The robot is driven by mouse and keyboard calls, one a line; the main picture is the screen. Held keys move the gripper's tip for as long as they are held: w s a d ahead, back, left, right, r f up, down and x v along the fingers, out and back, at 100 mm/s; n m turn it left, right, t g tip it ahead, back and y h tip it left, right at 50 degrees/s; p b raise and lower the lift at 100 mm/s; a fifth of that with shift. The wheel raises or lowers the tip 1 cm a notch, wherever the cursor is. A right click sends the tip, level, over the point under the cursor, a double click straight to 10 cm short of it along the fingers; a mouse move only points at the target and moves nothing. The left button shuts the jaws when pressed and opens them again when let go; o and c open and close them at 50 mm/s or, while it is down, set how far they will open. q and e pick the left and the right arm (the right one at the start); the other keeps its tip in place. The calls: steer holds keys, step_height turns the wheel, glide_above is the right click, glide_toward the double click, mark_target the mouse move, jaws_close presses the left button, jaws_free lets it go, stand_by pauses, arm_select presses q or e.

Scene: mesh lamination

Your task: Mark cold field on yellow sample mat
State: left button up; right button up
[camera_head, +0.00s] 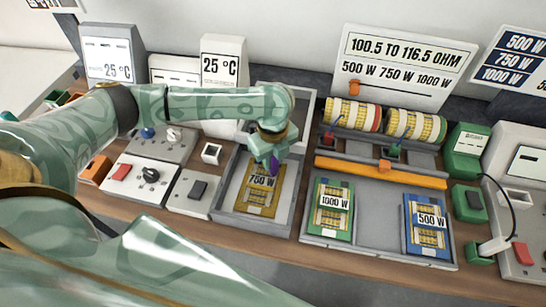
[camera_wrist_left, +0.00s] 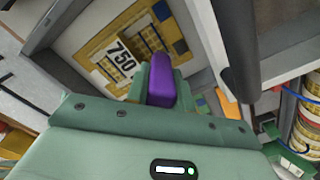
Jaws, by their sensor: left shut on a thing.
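The yellow sample mat (camera_head: 258,202), labelled 750 W, lies in a grey open tray (camera_head: 227,203) at the centre of the bench in the head view. It also shows in the left wrist view (camera_wrist_left: 92,48), partly hidden by my gripper. My left gripper (camera_head: 271,157) is over the mat's upper part, shut on a purple marker-like piece (camera_head: 274,165). The purple piece also shows between the fingers in the left wrist view (camera_wrist_left: 161,82). I cannot tell whether its tip touches the mat. My right gripper is not in view.
To the right, a green 1000 W mat (camera_head: 331,218) and a blue 500 W mat (camera_head: 412,240) lie in a grey holder below an orange bar (camera_head: 350,169). Wire-wound rolls (camera_head: 352,115) stand behind. Switch boxes (camera_head: 143,172) are at left; the tray walls rise around the yellow mat.

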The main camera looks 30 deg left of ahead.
arm_select(q)
steer(key=shift+s+f+p, duration=0.1)
steer(key=shift+f+p, duration=0.05)
steer(key=shift+p, duration=0.25)
stand_by(1.3)
step_height(320, 180, up, 2)
steer(key=p, duration=0.3)
steer(key=shift+r, duration=0.25)
step_height(320, 180, up, 5)
steer(key=p, duration=0.6)
steer(key=shift+f, duration=0.1)
